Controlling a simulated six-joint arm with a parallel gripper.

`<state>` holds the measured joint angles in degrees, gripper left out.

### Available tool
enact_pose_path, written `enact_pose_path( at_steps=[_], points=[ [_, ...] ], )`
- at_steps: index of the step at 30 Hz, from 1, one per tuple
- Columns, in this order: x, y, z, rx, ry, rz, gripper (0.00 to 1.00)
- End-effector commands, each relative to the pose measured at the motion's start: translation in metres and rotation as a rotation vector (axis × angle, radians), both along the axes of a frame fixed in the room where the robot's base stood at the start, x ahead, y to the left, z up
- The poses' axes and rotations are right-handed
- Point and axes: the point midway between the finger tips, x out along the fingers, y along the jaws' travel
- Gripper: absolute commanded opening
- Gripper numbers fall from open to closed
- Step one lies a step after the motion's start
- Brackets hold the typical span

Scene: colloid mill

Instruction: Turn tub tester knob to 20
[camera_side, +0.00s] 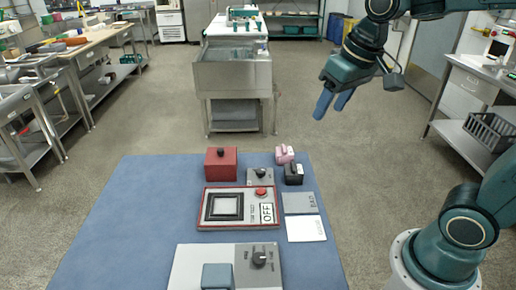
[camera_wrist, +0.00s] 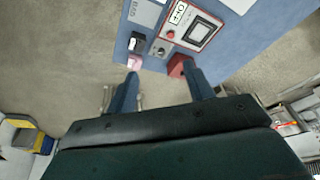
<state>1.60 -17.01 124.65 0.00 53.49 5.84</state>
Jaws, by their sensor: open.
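Two panels with black dial knobs lie on the blue mat (camera_side: 110,235). A large grey and white panel at the front has a big dark knob (camera_side: 259,257). A small grey panel behind the red-framed unit has a smaller knob (camera_side: 262,173), and that panel also shows in the wrist view (camera_wrist: 160,48). The labels are too small to read, so I cannot tell which is the tub tester or what number either knob points to. My gripper (camera_side: 331,106) is open and empty, high above the floor, behind and right of the mat. Its fingers show apart in the wrist view (camera_wrist: 160,70).
A red-framed unit (camera_side: 200,220) shows OFF beside a red button. Around it are a red box (camera_side: 220,164), a pink object (camera_side: 284,154), a black object (camera_side: 293,175), a grey plate (camera_side: 299,203) and a white plate (camera_side: 306,229). A teal block (camera_side: 217,277) stands at the front.

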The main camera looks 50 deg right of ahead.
Motion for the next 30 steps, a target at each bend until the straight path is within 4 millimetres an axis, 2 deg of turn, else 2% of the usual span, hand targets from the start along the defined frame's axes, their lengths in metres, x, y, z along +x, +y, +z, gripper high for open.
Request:
enact_pose_path(
  at_steps=[3,14,23,30],
  points=[
    [0.026,-0.003,-0.006,0.007,0.037,-0.024,0.52],
    [0.1,-0.012,-0.035,0.026,0.134,-0.101,0.52],
    [0.157,-0.021,-0.079,0.039,0.215,-0.167,0.52],
    [0.196,-0.029,-0.124,0.048,0.278,-0.218,0.52]
  ],
)
